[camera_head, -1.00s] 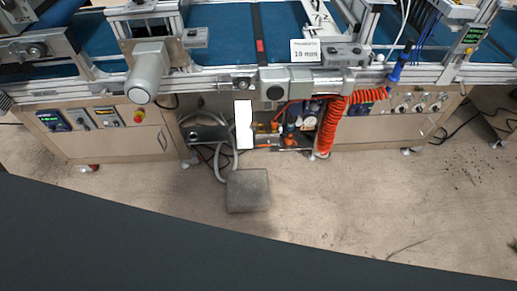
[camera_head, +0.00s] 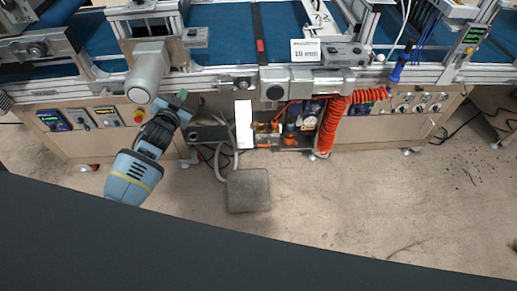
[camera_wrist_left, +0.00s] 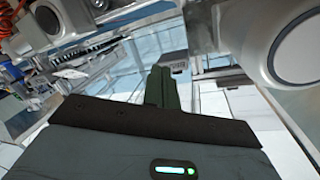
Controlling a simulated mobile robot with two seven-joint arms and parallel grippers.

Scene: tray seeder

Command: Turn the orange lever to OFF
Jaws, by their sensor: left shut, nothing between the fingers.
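Small orange parts show low in the open bay under the machine in the head view, one at the front (camera_head: 264,146) beside the white panel. They are too small for me to tell which is the lever or how it is set. My left gripper (camera_head: 182,95) is left of the bay, near the machine's front rail and the grey motor, well apart from the orange parts. In the left wrist view its dark green fingers (camera_wrist_left: 159,86) are together with nothing between them. No orange lever can be made out there. My right gripper is not in view.
A grey cylindrical motor (camera_head: 147,74) juts out just left of my gripper. A coiled orange-red hose (camera_head: 327,125) hangs right of the bay, and a white panel (camera_head: 244,124) stands at its left. A grey block (camera_head: 248,190) lies on the floor in front.

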